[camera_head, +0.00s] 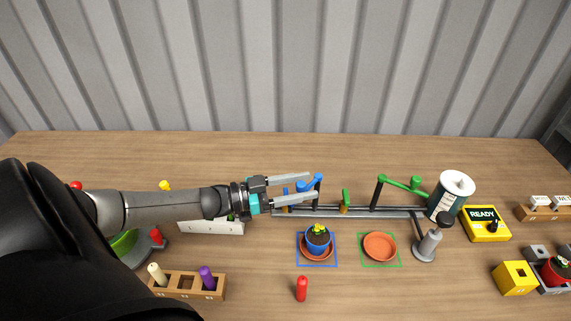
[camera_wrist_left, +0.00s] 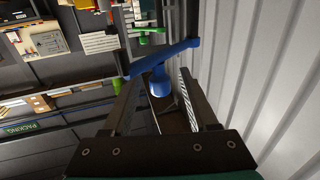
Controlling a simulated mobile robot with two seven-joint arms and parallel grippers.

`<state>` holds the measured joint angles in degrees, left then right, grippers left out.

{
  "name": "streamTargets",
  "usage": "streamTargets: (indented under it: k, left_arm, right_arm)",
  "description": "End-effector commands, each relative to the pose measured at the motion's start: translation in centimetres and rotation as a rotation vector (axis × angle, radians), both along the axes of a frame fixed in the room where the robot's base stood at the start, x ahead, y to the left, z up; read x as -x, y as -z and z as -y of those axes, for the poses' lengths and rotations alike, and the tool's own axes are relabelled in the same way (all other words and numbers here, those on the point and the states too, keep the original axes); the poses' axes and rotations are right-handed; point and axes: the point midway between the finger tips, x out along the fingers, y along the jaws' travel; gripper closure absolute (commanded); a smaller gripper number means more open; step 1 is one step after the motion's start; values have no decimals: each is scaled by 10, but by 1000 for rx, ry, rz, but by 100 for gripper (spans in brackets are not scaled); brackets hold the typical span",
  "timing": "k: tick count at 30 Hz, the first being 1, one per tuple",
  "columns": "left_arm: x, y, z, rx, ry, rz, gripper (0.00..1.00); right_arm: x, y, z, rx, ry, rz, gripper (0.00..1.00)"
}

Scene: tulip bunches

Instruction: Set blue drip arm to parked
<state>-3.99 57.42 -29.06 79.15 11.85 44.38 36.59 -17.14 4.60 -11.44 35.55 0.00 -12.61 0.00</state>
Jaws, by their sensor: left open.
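The blue drip arm (camera_head: 310,184) stands on the grey rail (camera_head: 365,212) at the middle of the table. In the left wrist view its blue bar (camera_wrist_left: 172,57) crosses just past the fingertips, and its round blue part (camera_wrist_left: 158,84) lies between the fingers. My left gripper (camera_head: 314,186) is open, with one finger on each side of that part; I cannot tell whether either finger touches it. The left gripper also shows in the left wrist view (camera_wrist_left: 157,92). A short blue post (camera_head: 285,197) stands on the rail, left of the arm. My right gripper is not in view.
The green drip arm (camera_head: 400,183) stands right of the blue one, near a white tank (camera_head: 454,190). A potted plant (camera_head: 318,238) stands in front of the rail. An empty saucer (camera_head: 380,246), red peg (camera_head: 301,288) and yellow READY box (camera_head: 485,224) are nearby.

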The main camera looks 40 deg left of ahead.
Motion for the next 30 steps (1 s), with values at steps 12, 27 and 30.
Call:
streamTargets:
  k: [12,27,30]
  left_arm:
    - [32,1,-24,-3,-1,-5,41]
    - [107,0,-80,-2,0,-3,41]
    - [116,1,-87,-2,-1,-2,41]
  right_arm:
    - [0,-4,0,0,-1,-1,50]
    - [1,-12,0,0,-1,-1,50]
    - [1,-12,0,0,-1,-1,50]
